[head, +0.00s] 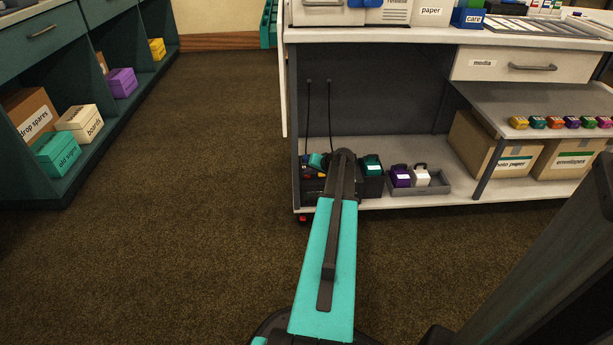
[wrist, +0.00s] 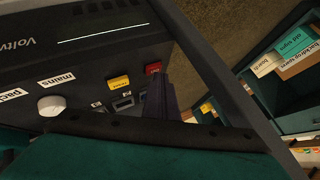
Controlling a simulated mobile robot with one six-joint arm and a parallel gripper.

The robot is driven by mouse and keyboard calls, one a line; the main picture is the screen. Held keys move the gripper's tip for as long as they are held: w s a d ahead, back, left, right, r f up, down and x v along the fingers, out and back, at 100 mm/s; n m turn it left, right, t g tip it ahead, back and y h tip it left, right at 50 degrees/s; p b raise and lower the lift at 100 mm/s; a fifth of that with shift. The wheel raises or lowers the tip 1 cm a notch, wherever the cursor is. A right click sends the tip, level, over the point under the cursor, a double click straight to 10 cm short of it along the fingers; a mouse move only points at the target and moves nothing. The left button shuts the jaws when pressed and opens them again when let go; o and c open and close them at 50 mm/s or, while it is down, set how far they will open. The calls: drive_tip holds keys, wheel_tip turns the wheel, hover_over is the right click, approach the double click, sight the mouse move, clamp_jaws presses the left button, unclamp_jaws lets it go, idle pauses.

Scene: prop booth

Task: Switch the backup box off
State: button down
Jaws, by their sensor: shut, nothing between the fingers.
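The backup box (wrist: 95,45) is a dark casing with "Voltw..." lettering, filling the upper left of the wrist view. A small dark switch or socket (wrist: 123,103) sits below the yellow tag. My gripper (wrist: 160,86) shows as shut dark fingers, empty, close to the red tag; I cannot tell whether they touch the panel. Writing on the coloured tags is too small to read. In the head view my arm hides the fingers.
In the head view, the arm reaches to the bench's lower shelf (head: 470,185). A grey tray (head: 440,188) holds a purple and a white small box. Cardboard boxes (head: 480,147) stand at right. Two thin black cables (head: 331,115) hang behind. Floor at left is clear.

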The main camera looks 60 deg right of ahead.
drive_tip(key=shift+r, duration=0.3)
idle(0.6)
wheel_tip(320, 180, up, 6)
drive_tip(key=p, duration=0.4)
idle(0.4)
idle(0.5)
